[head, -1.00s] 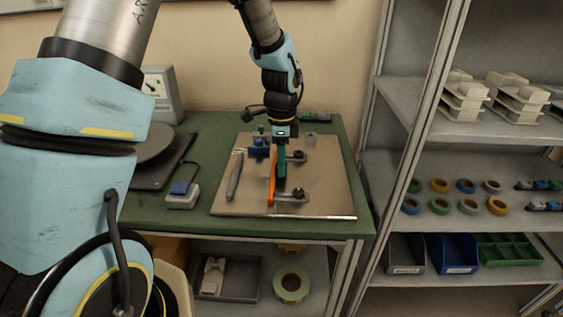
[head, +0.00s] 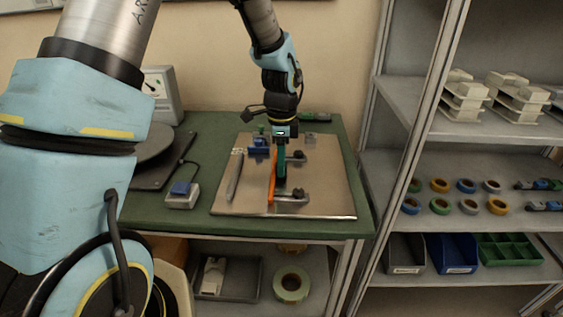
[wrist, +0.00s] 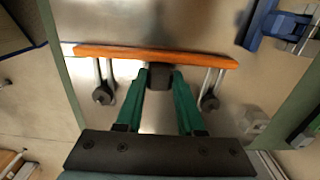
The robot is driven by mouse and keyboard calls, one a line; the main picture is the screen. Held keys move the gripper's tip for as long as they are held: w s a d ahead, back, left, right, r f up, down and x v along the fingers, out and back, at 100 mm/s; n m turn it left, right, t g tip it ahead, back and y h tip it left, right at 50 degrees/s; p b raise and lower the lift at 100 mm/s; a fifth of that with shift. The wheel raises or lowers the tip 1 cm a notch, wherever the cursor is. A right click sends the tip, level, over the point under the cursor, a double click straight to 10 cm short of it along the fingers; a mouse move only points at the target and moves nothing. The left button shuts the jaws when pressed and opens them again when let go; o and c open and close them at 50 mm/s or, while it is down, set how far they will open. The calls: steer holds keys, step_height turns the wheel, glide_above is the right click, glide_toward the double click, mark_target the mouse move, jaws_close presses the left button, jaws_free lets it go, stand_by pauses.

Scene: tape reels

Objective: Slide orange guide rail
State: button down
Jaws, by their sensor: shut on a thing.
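The orange guide rail (head: 272,180) is a long thin bar on the metal plate (head: 330,190) on the green bench. It also shows in the wrist view (wrist: 120,52), running across the upper part. Two slotted metal brackets with dark knobs (wrist: 102,95) (wrist: 209,102) reach from it on the gripper's side. A dark block (wrist: 160,78) sits against the rail's middle, between the brackets. My gripper (wrist: 160,82) has green fingers shut on this block. In the head view my gripper (head: 282,172) points down just right of the rail and partly hides the block.
A blue fixture (head: 258,152) stands at the plate's back left, and a grey bar (head: 234,178) lies left of the rail. The plate's right side is bare. A scale (head: 160,150) and a small box with a blue top (head: 182,194) are to the left. Shelves stand right.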

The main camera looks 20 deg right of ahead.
stand_by(0.3)
steer(key=shift+s+d, duration=0.3)
steer(key=shift+d, duration=0.4)
steer(key=shift+s+d, duration=0.3)
steer(key=shift+d, duration=0.4)
steer(key=shift+r, duration=0.1)
steer(key=c, duration=0.5)
jaws_free()
step_height(320, 180, up, 11)
steer(key=shift+f+b, duration=0.15)
steer(key=shift+b, duration=0.8)
